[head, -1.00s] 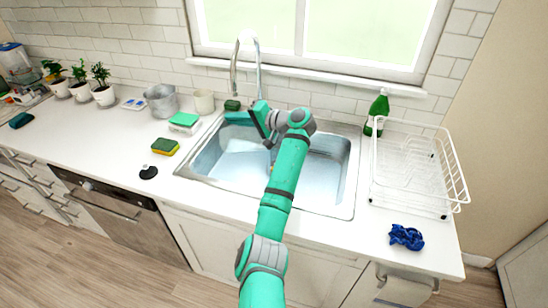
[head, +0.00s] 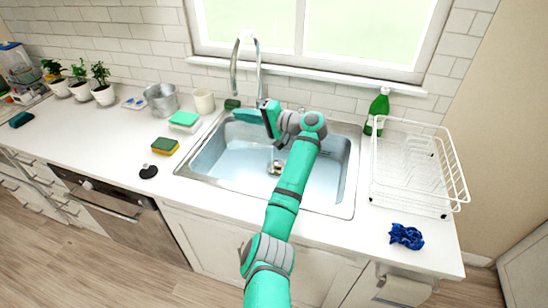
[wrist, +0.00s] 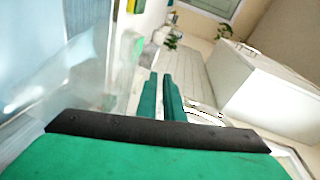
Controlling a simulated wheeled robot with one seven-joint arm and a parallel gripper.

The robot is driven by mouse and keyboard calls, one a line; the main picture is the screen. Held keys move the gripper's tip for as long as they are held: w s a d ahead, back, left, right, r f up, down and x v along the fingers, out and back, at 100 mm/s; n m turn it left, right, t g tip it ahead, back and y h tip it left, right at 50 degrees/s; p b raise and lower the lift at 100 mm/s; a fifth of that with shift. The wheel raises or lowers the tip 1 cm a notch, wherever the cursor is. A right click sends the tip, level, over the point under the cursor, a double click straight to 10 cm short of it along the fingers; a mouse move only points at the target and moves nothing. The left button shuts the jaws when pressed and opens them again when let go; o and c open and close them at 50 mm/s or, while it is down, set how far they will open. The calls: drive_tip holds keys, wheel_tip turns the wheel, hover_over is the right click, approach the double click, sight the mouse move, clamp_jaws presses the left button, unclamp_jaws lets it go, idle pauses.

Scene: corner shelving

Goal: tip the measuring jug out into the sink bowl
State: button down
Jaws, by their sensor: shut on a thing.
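My gripper (head: 246,116) is over the back of the sink bowl (head: 222,158) in the head view, its fingers pointing left. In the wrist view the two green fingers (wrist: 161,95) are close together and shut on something. A clear, glassy wall (wrist: 88,75) at the left of the wrist view looks like the measuring jug, tilted and see-through. Its outline is faint, and I cannot make it out in the head view. I cannot tell what is in it. A small dark and yellowish patch (head: 275,167) shows at the sink's drain, partly beside my arm.
The faucet (head: 236,62) rises behind the sink, near my gripper. A dish rack (head: 415,165) and green bottle (head: 378,108) stand on the right. Sponges (head: 165,146), a metal pot (head: 161,99) and a pale cup (head: 204,101) are on the left. The counter's front left is mostly clear.

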sight(234, 127)
drive_tip(key=shift+s+d+r+m+t+y, duration=0.1)
drive_tip(key=shift+d+r+m+t+y, duration=0.15)
drive_tip(key=shift+d+y, duration=0.35)
drive_tip(key=shift+w+d+r+m+t+y, duration=0.15)
drive_tip(key=shift+d+r+y, duration=0.15)
drive_tip(key=shift+d, duration=0.45)
drive_tip(key=shift+s+d+r+m+t+y, duration=0.1)
drive_tip(key=shift+s+d+r+m+y, duration=0.1)
drive_tip(key=shift+d+r+y, duration=0.35)
drive_tip(key=a+f+h, duration=0.1)
drive_tip(key=a, duration=0.1)
drive_tip(key=a+f+n+h, duration=0.1)
drive_tip(key=a+f+g+h, duration=0.1)
drive_tip(key=a, duration=0.1)
drive_tip(key=shift+w+a+h, duration=0.2)
drive_tip(key=shift+a+h, duration=0.05)
drive_tip(key=shift+a, duration=0.05)
drive_tip(key=shift+a+f+n+g+h, duration=0.25)
drive_tip(key=shift+a+n+g+h, duration=0.05)
drive_tip(key=shift+a, duration=0.5)
drive_tip(key=a+f+n+g+h+b, duration=0.2)
drive_tip(key=a+f+n+h+b, duration=0.1)
drive_tip(key=a+f+h, duration=0.9)
drive_tip(key=shift+w+f+n+h, duration=0.25)
drive_tip(key=shift+w+n+h, duration=0.2)
drive_tip(key=shift+h, duration=0.15)
drive_tip(key=shift+a, duration=0.1)
